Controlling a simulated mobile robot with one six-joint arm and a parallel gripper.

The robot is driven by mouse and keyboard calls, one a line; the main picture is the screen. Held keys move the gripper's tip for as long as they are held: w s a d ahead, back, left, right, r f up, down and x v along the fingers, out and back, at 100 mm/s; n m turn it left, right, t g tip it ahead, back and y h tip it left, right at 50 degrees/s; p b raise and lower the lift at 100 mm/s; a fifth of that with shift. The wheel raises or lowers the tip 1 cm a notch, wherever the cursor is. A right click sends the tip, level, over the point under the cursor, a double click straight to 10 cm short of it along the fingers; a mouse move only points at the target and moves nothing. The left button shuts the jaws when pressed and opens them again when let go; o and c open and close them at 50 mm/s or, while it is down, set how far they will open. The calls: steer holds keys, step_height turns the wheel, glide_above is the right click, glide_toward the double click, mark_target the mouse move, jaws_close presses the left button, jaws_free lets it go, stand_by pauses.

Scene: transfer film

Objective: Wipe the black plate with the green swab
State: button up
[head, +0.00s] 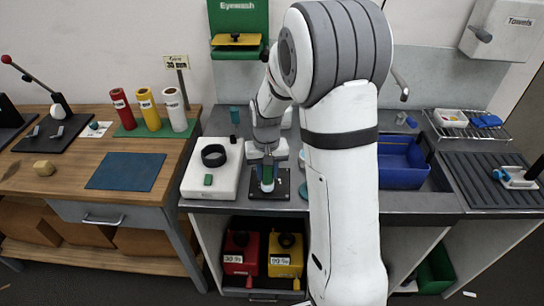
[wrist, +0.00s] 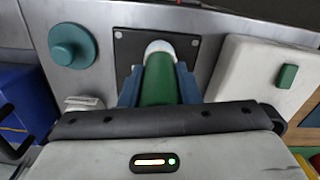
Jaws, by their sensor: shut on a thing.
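The black plate (head: 284,188) is a small dark square on the grey counter, left of my arm in the head view. It also shows in the wrist view (wrist: 126,46), with small bolts at its corners. My gripper (head: 267,178) is over the plate, its blue fingers (wrist: 159,88) closed on both sides of the green swab (wrist: 159,76). The swab's white, rounded tip points at the plate and overlaps it in the wrist view. I cannot tell whether the tip touches the plate. The gripper and swab hide part of the plate.
A white block (head: 196,184) with a black ring and a small green piece (wrist: 287,76) stands left of the plate in the head view. A teal round knob-like thing (wrist: 72,44) is on the plate's other side. A blue basin (head: 402,178) lies right of my arm.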

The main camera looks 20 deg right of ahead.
steer(key=shift+r+p, duration=1.8)
steer(key=shift+r, duration=1.35)
steer(key=shift+w, duration=0.1)
steer(key=shift+f, duration=0.1)
